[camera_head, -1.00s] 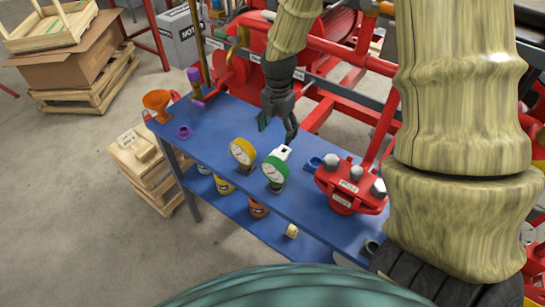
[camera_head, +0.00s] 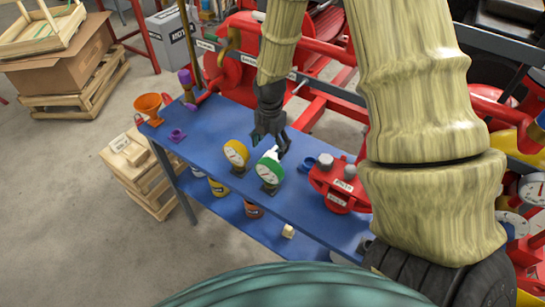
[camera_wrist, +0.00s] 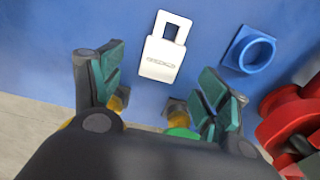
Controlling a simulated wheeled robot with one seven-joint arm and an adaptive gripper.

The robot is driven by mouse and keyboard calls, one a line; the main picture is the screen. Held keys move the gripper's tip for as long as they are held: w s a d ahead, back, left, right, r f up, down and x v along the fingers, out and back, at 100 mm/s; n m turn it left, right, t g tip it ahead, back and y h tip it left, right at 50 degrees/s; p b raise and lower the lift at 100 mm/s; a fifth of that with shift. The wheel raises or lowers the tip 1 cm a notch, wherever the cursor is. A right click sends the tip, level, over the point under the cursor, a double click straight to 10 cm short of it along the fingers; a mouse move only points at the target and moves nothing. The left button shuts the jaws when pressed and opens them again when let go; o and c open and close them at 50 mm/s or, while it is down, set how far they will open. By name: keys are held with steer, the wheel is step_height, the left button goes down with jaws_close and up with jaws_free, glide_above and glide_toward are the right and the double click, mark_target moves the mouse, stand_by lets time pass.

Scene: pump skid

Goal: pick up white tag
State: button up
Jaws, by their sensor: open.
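The white tag (camera_wrist: 162,52) lies flat on the blue table, with a rectangular cut-out at one end and small lettering on its body. In the head view only a bit of the tag (camera_head: 272,153) shows beside the green gauge, partly hidden by my gripper. My gripper (camera_head: 268,148) hangs above the table over the tag. In the wrist view my gripper (camera_wrist: 155,85) is open and empty, its green finger pads spread to either side, with the tag just beyond and between the fingertips.
A green gauge (camera_head: 269,170) and a yellow gauge (camera_head: 236,153) stand close by. A blue ring fitting (camera_wrist: 250,50) is right of the tag. A red flanged part (camera_head: 338,183) stands further right. An orange funnel (camera_head: 150,106) and purple fitting (camera_head: 177,135) are left.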

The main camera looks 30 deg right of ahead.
mark_target(271, 155)
steer(key=shift+s+f+p, duration=0.15)
steer(key=shift+f+p, duration=0.6)
steer(key=shift+f, duration=1.7)
steer(key=c, duration=1.1)
